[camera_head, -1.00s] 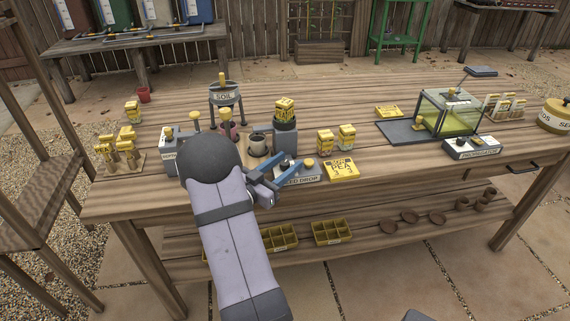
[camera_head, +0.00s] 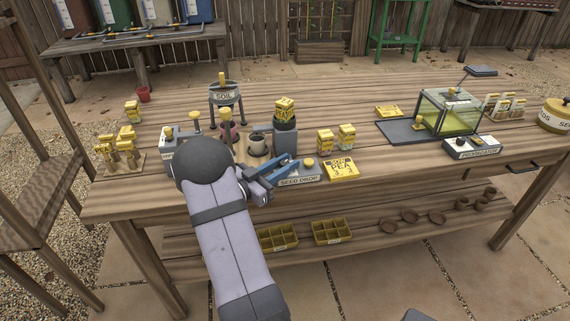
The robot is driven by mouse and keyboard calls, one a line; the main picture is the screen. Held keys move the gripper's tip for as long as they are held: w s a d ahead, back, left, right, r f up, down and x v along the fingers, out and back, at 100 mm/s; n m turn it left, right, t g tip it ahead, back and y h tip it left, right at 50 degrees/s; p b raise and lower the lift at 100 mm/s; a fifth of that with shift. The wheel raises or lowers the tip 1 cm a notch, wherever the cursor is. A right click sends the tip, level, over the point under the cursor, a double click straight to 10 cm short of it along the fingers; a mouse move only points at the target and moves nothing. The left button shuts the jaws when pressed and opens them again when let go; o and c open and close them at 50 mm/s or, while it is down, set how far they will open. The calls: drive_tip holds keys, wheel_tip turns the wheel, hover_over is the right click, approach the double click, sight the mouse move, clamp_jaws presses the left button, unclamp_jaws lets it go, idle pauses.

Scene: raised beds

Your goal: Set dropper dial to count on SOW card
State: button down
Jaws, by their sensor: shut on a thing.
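The seed dropper (camera_head: 299,181) is a grey box labelled SEED DROP near the bench's front edge, with a yellow knob (camera_head: 309,163) on its right side. My gripper (camera_head: 288,165) is over the left part of its top, its blue fingers shut on the dropper dial. The fingers hide the dial, so its setting cannot be read. The yellow SOW card (camera_head: 341,168) lies flat just right of the dropper. Its print seems to include PEA; the count is too small to read surely.
Left of the dropper are a dark cup (camera_head: 257,144), a SOIL hopper (camera_head: 226,98) and a seed packet (camera_head: 285,109) on a dark stand. Two yellow packets (camera_head: 336,138) stand behind the card. A glass propagator (camera_head: 449,113) is at right. The bench front is clear right of the card.

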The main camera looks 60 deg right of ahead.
sight(281, 166)
drive_tip(key=c, duration=1.5)
unclamp_jaws()
drive_tip(key=shift+b+v, duration=0.35)
drive_tip(key=shift+v, duration=3.3)
